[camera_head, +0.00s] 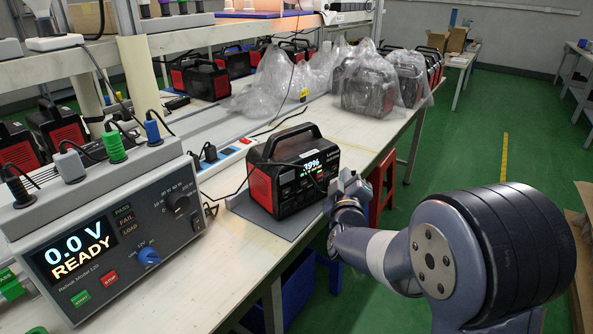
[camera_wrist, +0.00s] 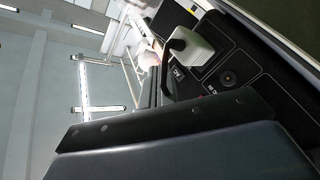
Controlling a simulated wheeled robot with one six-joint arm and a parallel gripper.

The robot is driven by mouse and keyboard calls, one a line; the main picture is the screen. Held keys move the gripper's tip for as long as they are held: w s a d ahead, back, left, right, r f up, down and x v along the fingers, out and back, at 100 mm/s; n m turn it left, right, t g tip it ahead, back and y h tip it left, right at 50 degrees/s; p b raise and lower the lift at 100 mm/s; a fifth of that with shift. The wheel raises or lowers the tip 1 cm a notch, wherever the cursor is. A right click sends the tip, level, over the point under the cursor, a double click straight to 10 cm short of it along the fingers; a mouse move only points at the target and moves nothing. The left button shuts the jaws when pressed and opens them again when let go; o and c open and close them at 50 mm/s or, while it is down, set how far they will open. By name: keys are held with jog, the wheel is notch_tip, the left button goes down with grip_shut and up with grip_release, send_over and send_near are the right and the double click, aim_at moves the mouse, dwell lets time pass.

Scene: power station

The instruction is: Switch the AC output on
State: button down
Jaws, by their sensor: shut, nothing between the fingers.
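The power station (camera_head: 292,170), a black box with red ends and a top handle, sits on a grey mat on the bench. My gripper (camera_head: 338,190) is shut and empty, close to the right part of the station's front; contact cannot be told. In the wrist view, the dark front panel (camera_wrist: 238,62) is close up, with a pale block (camera_wrist: 192,46) on it and a round socket (camera_wrist: 228,78). Dark parts fill the lower wrist view. The AC output button cannot be made out.
A grey tester (camera_head: 120,240) at the left reads 0.0 V READY. A white power strip (camera_head: 222,160) lies behind the station. Bagged units (camera_head: 370,85) stand farther along the bench. A red stool (camera_head: 382,185) is beyond my gripper; green floor is open at the right.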

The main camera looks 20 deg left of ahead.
jog(key=shift+w+a, duration=0.1)
jog(key=shift+a, duration=0.05)
dwell(0.5)
jog(key=shift+w+a, duration=0.2)
jog(key=shift+a, duration=0.05)
jog(key=shift+w+a, duration=0.2)
jog(key=shift+a, duration=0.1)
dwell(0.7)
jog(key=shift+d, duration=0.1)
jog(key=shift+s+d, duration=0.5)
jog(key=shift+d, duration=0.1)
jog(key=shift+s+d+b, duration=0.5)
jog(key=shift+s+d, duration=0.05)
jog(key=shift+d, duration=0.25)
jog(key=shift+s+d+b, duration=0.5)
jog(key=shift+s+d, duration=0.1)
jog(key=shift+d, duration=0.25)
jog(key=shift+s+d+b, duration=0.5)
jog(key=shift+s+d, duration=0.05)
jog(key=shift+d, duration=0.25)
